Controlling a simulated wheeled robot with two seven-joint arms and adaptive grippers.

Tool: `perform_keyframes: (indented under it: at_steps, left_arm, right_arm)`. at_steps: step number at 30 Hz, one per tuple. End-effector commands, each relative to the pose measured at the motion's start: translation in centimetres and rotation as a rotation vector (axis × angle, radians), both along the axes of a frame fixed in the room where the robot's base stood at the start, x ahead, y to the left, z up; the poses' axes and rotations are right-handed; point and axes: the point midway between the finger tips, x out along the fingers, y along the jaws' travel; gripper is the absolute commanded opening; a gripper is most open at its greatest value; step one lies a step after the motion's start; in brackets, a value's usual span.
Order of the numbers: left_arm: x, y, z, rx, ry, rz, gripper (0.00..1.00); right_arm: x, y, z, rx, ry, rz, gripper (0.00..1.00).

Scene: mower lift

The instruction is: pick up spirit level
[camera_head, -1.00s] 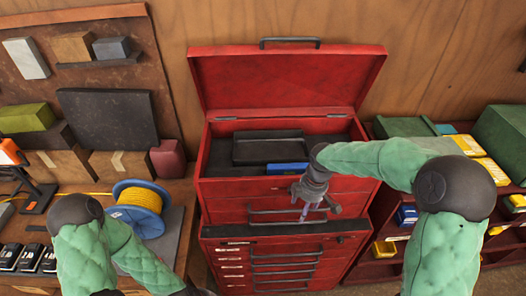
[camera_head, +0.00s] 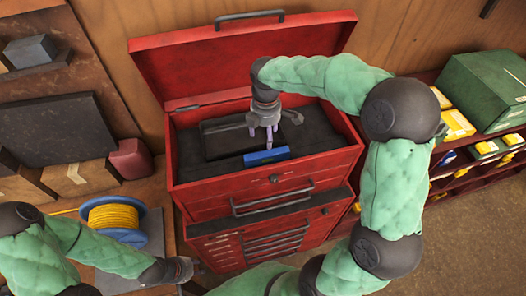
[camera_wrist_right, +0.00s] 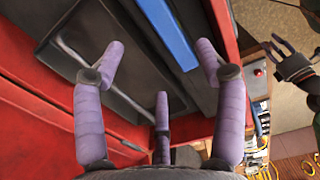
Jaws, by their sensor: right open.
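The spirit level, a blue bar (camera_head: 266,156), lies in the open top of the red toolbox, near its front edge. In the right wrist view the blue bar (camera_wrist_right: 172,35) runs along the upper middle, beside a dark tray. My right gripper (camera_head: 268,138) hangs over the toolbox, just behind and above the bar. Its three purple fingers (camera_wrist_right: 158,75) are spread, with nothing between them. My left gripper (camera_head: 188,270) is low, left of the toolbox's front. In the right wrist view it (camera_wrist_right: 290,55) shows at the right with fingers apart and empty.
The red toolbox (camera_head: 215,207) has its lid raised behind the right gripper. A black tray (camera_head: 222,140) lies inside. A yellow cable spool (camera_head: 113,217) stands on the bench at left. Shelves with a green case (camera_head: 485,90) are at right.

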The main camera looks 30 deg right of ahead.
Motion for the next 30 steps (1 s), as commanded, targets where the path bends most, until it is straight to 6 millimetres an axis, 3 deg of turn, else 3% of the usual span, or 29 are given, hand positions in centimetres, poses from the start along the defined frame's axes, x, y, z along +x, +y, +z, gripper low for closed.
perform_keyframes:
  at_steps: [6, 14, 21, 30]
  left_arm:
    - [0.0, 0.0, 0.2, 0.000, 0.001, 0.000, 0.34]
    - [0.0, 0.0, 0.4, 0.000, 0.000, 0.000, 0.34]
    - [0.0, 0.0, 1.0, 0.000, 0.000, 0.000, 0.34]
    - [0.0, 0.0, 1.0, 0.000, 0.000, 0.000, 0.34]
  right_arm:
    - [-0.1, 0.0, -3.2, 0.001, 0.004, 0.000, 0.71]
    - [-0.2, 0.0, -4.9, 0.001, 0.004, -0.001, 0.71]
    - [-0.3, -0.1, -8.2, 0.001, 0.003, 0.000, 0.71]
    - [-0.3, 0.0, -9.2, 0.001, 0.000, -0.001, 0.71]
